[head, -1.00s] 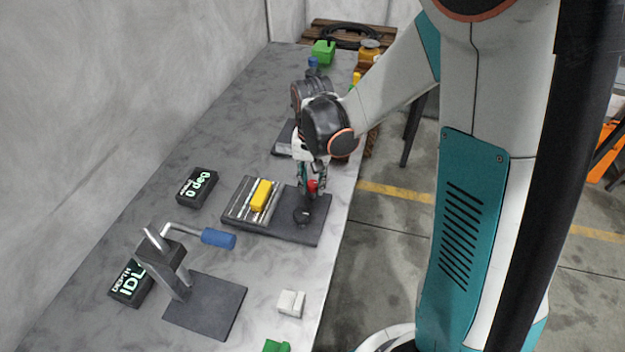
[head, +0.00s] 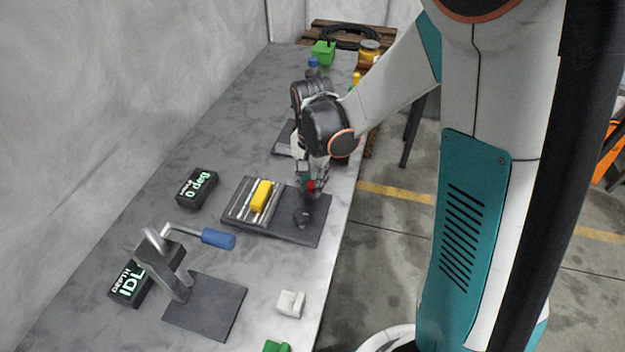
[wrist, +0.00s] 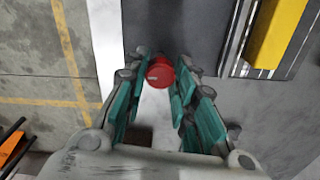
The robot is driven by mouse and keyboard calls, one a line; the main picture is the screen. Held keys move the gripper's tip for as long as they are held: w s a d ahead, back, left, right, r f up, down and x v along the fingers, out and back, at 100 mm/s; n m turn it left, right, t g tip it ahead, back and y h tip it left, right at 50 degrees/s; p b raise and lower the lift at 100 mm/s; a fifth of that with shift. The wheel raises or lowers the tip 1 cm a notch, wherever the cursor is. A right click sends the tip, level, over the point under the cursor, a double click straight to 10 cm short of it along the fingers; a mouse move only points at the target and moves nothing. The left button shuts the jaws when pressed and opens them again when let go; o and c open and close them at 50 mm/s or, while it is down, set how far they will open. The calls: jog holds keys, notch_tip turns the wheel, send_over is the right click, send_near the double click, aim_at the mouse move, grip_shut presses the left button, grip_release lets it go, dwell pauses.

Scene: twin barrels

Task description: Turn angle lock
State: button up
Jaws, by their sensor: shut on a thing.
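The red knob (head: 310,186), which looks like the angle lock, stands at the right edge of the dark base plate (head: 290,233). It also shows in the wrist view as a round red end (wrist: 160,72). My gripper (head: 312,183) is down at the knob, with one finger on each side of it, shut on it. In the wrist view my gripper (wrist: 162,78) has its green-sided fingers flanking the knob. The knob's stem is mostly hidden. A display (head: 197,188) to the left of the plate reads 0 deg.
The plate carries a yellow block (head: 261,195) on metal rails and a small black round part (head: 302,216). A cranked tool with a blue handle (head: 218,239) stands nearer, beside another display (head: 131,284). A white block (head: 290,303) lies near the table's right edge.

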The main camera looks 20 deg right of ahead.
aim_at(312, 183)
jog(key=o, duration=1.1)
notch_tip(312, 183, up, 12)
dwell(0.4)
jog(key=s+r+n+t, duration=0.1)
jog(key=s+n+t, duration=0.1)
jog(key=s, duration=0.3)
jog(key=s+r+n+t, duration=0.2)
jog(key=s+n, duration=0.2)
jog(key=s, duration=0.1)
jog(key=s+r+n+t, duration=0.2)
jog(key=s+n+t, duration=0.1)
jog(key=s, duration=0.2)
jog(key=shift+s+d, duration=0.1)
jog(key=shift+d, duration=0.05)
